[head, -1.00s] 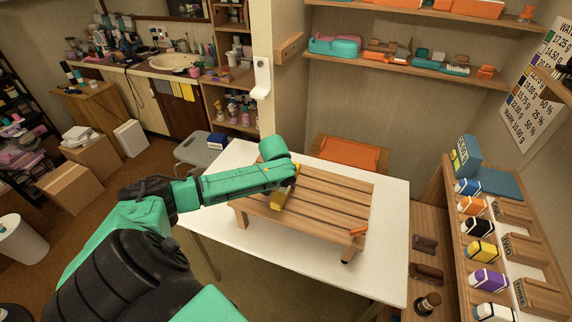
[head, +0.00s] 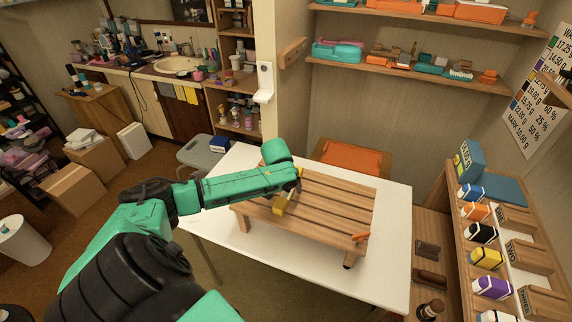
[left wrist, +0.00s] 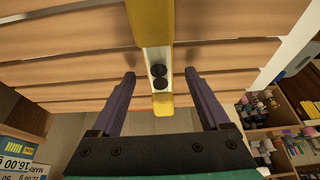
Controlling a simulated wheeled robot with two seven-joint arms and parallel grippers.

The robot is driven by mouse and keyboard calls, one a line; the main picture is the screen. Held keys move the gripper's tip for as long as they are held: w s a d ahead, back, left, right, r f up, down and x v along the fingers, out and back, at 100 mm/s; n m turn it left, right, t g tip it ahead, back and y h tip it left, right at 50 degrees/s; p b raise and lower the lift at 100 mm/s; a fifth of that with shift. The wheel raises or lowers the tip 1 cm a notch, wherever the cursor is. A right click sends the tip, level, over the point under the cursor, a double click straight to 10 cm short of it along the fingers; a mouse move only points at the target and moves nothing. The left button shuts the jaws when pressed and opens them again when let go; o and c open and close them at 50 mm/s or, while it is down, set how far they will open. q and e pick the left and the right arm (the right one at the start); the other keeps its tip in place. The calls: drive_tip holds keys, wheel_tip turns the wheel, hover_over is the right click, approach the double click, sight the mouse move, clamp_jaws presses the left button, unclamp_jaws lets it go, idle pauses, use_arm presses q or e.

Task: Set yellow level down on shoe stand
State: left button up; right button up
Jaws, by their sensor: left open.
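The yellow level (head: 278,207) lies across the slats of the wooden shoe stand (head: 330,207), near the stand's left end. The left wrist view shows the level (left wrist: 151,22) close up, with dark round parts in its pale middle, against the stand's slats (left wrist: 75,45). My left gripper (left wrist: 160,76) is open. Its two dark fingers are on either side of the level's near end, with a gap on each side. In the head view the left gripper (head: 296,184) is just above the level, partly hidden by my green wrist. My right gripper is not in view.
The stand is on a white table (head: 385,275). A small orange item (head: 361,237) is at the stand's front right corner. An orange chair (head: 352,156) is behind the table.

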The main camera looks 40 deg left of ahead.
use_arm(q)
drive_tip(key=b+v, duration=0.1)
drive_tip(key=v, duration=1.3)
